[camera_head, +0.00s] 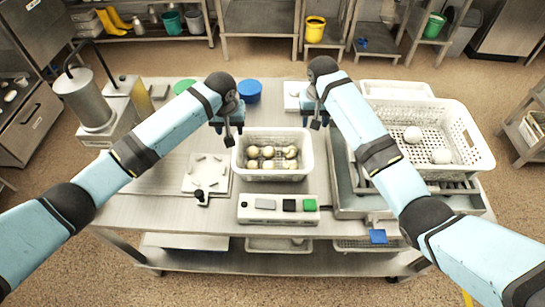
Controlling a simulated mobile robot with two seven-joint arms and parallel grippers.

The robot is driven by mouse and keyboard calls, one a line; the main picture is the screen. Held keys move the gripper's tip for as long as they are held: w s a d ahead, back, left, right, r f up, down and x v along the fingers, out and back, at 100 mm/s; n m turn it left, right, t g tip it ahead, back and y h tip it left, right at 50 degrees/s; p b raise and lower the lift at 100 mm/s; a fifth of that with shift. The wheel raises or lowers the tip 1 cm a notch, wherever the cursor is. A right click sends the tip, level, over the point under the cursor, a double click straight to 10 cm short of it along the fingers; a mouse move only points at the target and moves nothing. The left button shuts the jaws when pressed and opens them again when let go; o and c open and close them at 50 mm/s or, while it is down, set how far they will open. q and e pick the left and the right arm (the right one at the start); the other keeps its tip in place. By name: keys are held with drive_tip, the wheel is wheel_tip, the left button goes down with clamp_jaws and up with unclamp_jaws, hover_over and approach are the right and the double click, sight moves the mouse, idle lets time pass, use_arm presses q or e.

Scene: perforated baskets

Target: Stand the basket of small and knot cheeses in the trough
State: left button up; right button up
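A small white perforated basket (272,178) stands upright on the steel table, holding several small pale cheeses (268,153); whether some are knots is too small to tell. My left gripper (229,132) hangs at the basket's far left corner, fingers pointing down, apparently open and empty. My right gripper (316,118) hangs beside the far right corner, also apparently open. I cannot tell whether either touches the rim. A steel trough (347,205) lies to the right, partly hidden by my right arm.
A control box (278,208) with buttons sits in front of the small basket. A white board (207,174) lies to its left, a metal canister (88,97) stands at the far left, and a blue tub (249,91) is behind. A white tray (397,89) lies at the back right.

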sight(235, 149)
use_arm(q)
drive_tip(key=f, duration=0.4)
drive_tip(key=w+f, duration=0.1)
drive_tip(key=f, duration=0.4)
drive_tip(key=w+f, duration=0.1)
drive_tip(key=f, duration=0.3)
drive_tip(key=shift+f, duration=0.3)
use_arm(e)
wheel_tip(235, 149, down, 14)
drive_tip(key=shift+r, duration=0.1)
use_arm(q)
clamp_jaws()
use_arm(e)
clamp_jaws()
